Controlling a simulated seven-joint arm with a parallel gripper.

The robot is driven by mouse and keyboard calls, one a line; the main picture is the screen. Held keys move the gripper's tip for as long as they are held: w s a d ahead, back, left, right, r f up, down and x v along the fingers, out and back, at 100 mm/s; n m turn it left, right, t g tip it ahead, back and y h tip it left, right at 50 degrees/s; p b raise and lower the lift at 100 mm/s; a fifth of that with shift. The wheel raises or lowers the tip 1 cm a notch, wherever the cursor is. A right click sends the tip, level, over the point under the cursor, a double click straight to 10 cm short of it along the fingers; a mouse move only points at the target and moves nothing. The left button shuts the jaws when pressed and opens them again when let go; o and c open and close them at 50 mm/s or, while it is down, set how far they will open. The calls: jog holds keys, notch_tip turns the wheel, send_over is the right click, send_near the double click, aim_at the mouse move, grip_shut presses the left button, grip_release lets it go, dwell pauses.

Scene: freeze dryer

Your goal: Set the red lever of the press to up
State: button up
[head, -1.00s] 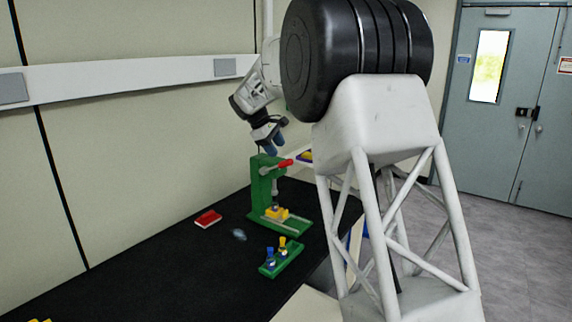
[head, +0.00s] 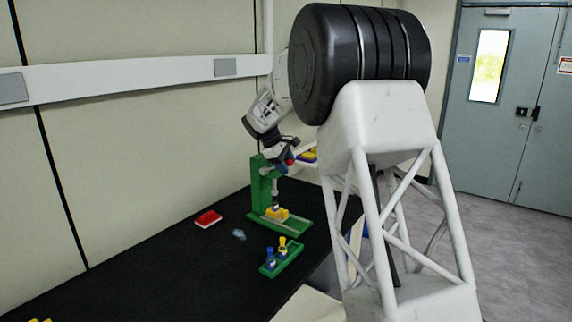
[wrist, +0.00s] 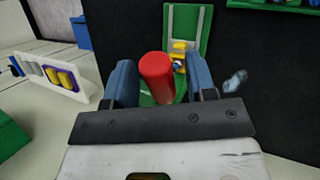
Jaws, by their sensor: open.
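The green press (head: 260,190) stands on the black table in the head view. The end of its red lever (head: 290,160) shows at my gripper (head: 284,157), which covers most of the lever. In the wrist view the thick red lever (wrist: 157,78) lies between the two blue fingers of my gripper (wrist: 160,64). The fingers are open, one on each side, with a narrow gap to the lever visible on each side. A yellow piece (head: 277,212) sits on the press base, below the plunger.
A green rack (head: 285,264) with a blue-capped and a yellow-capped vial stands in front of the press. A red block (head: 208,218) and a small bluish clear item (head: 239,234) lie to its left. A white rack (wrist: 72,90) with yellow pieces shows in the wrist view.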

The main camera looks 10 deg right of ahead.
jog(key=shift+c, duration=0.5)
grip_shut()
jog(key=shift+r, duration=0.1)
jog(key=shift+w+a+r+n+g+h, duration=0.15)
jog(key=shift+w+a+r+g+h, duration=0.2)
jog(key=shift+r+g+h, duration=0.2)
jog(key=shift+w+a+r+n+g+h, duration=0.15)
jog(key=shift+w+a+r+g+h, duration=0.25)
jog(key=shift+r, duration=0.2)
jog(key=w+a+r+n+g+h, duration=0.1)
jog(key=w+a+r+g+h, duration=0.1)
jog(key=w+a+r+h, duration=0.1)
jog(key=shift+g+h, duration=0.35)
jog(key=shift+h, duration=0.1)
jog(key=shift+w+a+r+n+g+h, duration=0.2)
jog(key=shift+w+a+g+h, duration=0.15)
jog(key=shift+w+a+h, duration=0.05)
jog(key=shift+w+a+r+n+g+h, duration=0.15)
jog(key=shift+w+a+n+g+h, duration=0.05)
jog(key=shift+w+a+g+h, duration=0.2)
